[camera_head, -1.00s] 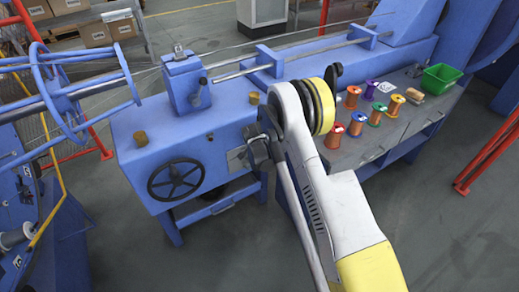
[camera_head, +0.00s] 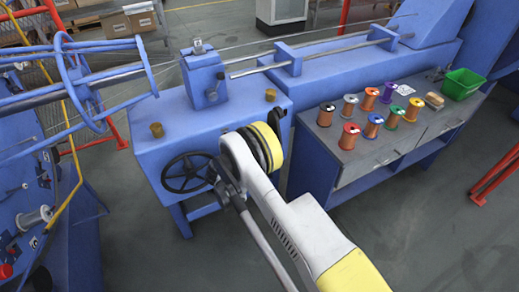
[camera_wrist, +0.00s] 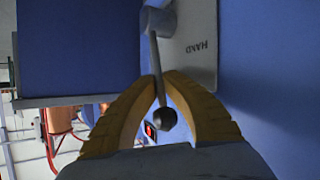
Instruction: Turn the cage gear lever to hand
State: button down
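The cage gear lever (camera_wrist: 154,52) shows in the wrist view as a thin grey rod on a round grey hub, with a black ball knob (camera_wrist: 165,118) at its free end. A metal plate (camera_wrist: 199,70) behind it bears the word HAND, upside down in this view. The yellow fingers of my gripper (camera_wrist: 159,76) converge on the rod from both sides, and the knob sits between them nearer the palm. They look closed on the rod, with little gap at the tips. In the head view my arm hides the lever, plate and fingers.
A black handwheel (camera_head: 187,173) is on the blue machine's front (camera_head: 165,125), just left of my arm. A grey bench (camera_head: 345,172) with several wire spools and a green bin (camera_head: 462,83) stands to the right. Open floor (camera_head: 420,210) lies in front of the bench.

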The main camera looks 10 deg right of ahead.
jog(key=shift+a+f+h, duration=0.1)
jog(key=shift+a+h, duration=0.2)
jog(key=shift+a, duration=0.05)
dwell(0.3)
jog(key=c, duration=1.8)
grip_release()
jog(key=shift+f, duration=0.1)
jog(key=v, duration=1.2)
jog(key=shift+s, duration=0.15)
